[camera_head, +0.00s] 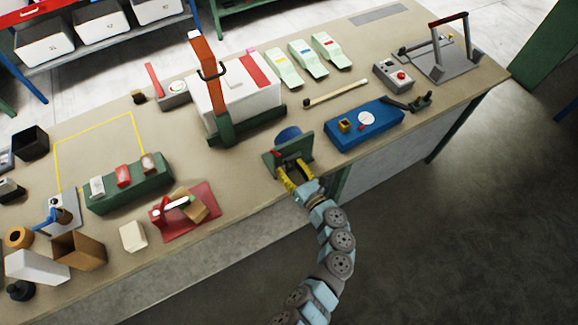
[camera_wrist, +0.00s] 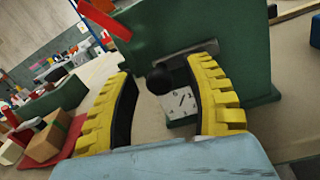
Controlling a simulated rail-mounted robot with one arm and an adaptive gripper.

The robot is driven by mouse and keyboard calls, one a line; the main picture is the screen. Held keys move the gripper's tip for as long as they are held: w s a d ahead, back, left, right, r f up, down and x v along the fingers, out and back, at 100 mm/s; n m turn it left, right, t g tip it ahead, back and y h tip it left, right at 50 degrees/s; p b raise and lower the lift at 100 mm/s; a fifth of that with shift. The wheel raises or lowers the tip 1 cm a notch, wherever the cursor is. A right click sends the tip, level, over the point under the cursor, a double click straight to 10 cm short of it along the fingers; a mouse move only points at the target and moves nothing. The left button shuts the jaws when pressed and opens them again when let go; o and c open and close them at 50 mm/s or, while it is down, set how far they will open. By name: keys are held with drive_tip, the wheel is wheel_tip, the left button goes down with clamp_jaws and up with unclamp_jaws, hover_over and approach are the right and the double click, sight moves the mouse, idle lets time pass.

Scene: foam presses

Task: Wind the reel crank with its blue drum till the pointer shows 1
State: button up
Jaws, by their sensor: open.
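The reel stands at the front edge of the bench, with its blue drum (camera_head: 288,134) behind a green upright plate (camera_head: 305,146). In the wrist view the green plate (camera_wrist: 220,45) fills the upper right. A grey crank arm (camera_wrist: 192,52) ends in a round black knob (camera_wrist: 158,80). A white dial (camera_wrist: 181,101) with a dark pointer shows below the knob; its marks are too small to read surely. My gripper (camera_head: 293,169) is open at the reel's front. Its yellow fingers (camera_wrist: 161,72) stand on either side of the knob, with visible gaps. The drum is hidden in the wrist view.
A blue box (camera_head: 365,130) lies right of the reel, and a white press block (camera_head: 240,98) with an orange lever stands behind it. A red base (camera_head: 185,222) with a tan block and a green rack (camera_head: 130,188) are to the left. A red bar (camera_wrist: 105,18) shows near the left finger.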

drive_tip(key=shift+w+a, duration=0.1)
drive_tip(key=shift+w, duration=0.05)
clamp_jaws()
drive_tip(key=shift+f, duration=0.2)
